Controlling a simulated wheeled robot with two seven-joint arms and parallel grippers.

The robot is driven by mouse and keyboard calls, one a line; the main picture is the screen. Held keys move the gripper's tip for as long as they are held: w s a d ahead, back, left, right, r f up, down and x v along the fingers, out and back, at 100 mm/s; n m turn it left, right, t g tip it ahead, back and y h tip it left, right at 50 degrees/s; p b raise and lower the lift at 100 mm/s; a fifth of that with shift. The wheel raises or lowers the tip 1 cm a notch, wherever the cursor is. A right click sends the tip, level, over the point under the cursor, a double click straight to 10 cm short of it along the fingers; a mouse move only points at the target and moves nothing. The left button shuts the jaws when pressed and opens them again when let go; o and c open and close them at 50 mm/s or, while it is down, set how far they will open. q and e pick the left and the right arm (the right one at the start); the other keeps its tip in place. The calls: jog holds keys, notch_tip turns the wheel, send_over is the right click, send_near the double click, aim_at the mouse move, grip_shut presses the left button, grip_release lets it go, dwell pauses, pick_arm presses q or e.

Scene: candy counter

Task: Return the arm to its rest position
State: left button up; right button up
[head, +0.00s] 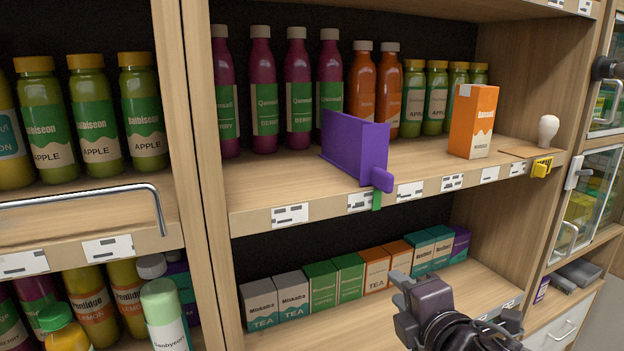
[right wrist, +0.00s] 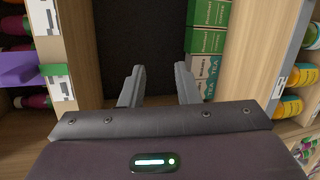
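My right gripper (head: 402,290) is low in the head view, in front of the lower shelf with the tea boxes. In the right wrist view its two fingers (right wrist: 158,85) stand apart with nothing between them. Beyond the fingers are a dark back panel and a wooden shelf surface. My left gripper is not in the head view.
The tea boxes (head: 322,285) stand in a row on the lower shelf. Above, a purple divider (head: 355,147) reaches the upper shelf's front edge, and an orange carton (head: 473,122) stands to its right. A metal rail (head: 90,197) crosses the left bay.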

jog(key=s+d+f+m+g+h, duration=0.15)
jog(key=s+f+m+g, duration=0.25)
jog(key=s+f+m, duration=0.45)
jog(key=s+d+f+m+g+h, duration=0.15)
jog(key=s+f+m+g, duration=0.3)
jog(key=f, duration=0.65)
jog(key=s+d+f+m+g, duration=0.2)
jog(key=s+f+m+g, duration=0.1)
jog(key=s+f+m, duration=0.45)
notch_tip(320, 180, down, 37)
jog(key=g+b, duration=0.1)
jog(key=b, duration=0.6)
jog(key=s+d+f+b, duration=0.2)
jog(key=s+f+b, duration=0.1)
jog(key=s+f, duration=0.7)
jog(key=s+d+f+g+b, duration=0.1)
jog(key=s+f+b, duration=0.2)
jog(key=s+f, duration=0.7)
notch_tip(320, 180, down, 5)
jog(key=shift+d+r, duration=0.15)
jog(key=shift+d, duration=0.25)
